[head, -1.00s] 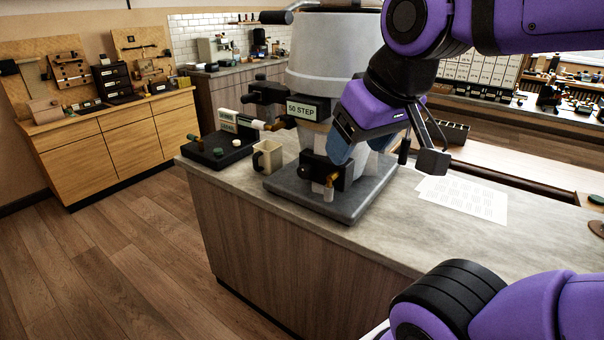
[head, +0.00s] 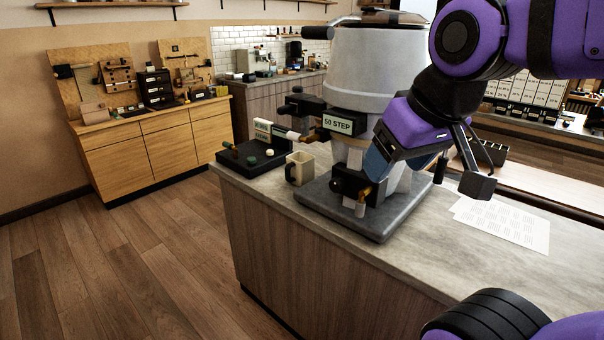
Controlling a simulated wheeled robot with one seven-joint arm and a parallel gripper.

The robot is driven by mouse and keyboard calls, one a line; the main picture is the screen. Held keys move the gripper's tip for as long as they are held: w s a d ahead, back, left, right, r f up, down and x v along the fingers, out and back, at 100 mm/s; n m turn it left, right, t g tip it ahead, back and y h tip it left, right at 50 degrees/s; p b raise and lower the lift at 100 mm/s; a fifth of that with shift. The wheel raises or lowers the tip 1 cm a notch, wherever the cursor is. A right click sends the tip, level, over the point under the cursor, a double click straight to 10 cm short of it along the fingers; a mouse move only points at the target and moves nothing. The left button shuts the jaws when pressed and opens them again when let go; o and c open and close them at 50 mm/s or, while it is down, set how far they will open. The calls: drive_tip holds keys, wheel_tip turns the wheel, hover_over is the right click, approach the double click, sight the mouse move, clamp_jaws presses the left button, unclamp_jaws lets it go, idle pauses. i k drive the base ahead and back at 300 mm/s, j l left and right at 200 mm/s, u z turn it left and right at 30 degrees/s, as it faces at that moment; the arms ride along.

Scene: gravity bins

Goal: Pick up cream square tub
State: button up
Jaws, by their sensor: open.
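My gripper (head: 459,178) is in front of and right of the machine, above the counter. It is open, well to the right of the tub and apart from it. I see nothing between its fingers. The tub's inside is only partly visible.
A black tray (head: 252,152) with small knobs and a sign sits left of the tub. The machine's grey base plate (head: 385,225) stands between the tub and my gripper. Printed sheets (head: 505,222) lie at right. The floor (head: 130,270) left of the counter is clear.

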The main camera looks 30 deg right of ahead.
sight(299, 167)
drive_tip(key=i+j+z, duration=0.35)
drive_tip(key=j, duration=0.2)
drive_tip(key=i+j+z, duration=0.2)
drive_tip(key=j+z, duration=0.15)
drive_tip(key=j, duration=0.3)
drive_tip(key=i+j+z, duration=0.2)
drive_tip(key=j+z, duration=0.15)
drive_tip(key=j, duration=0.25)
drive_tip(key=i, duration=0.35)
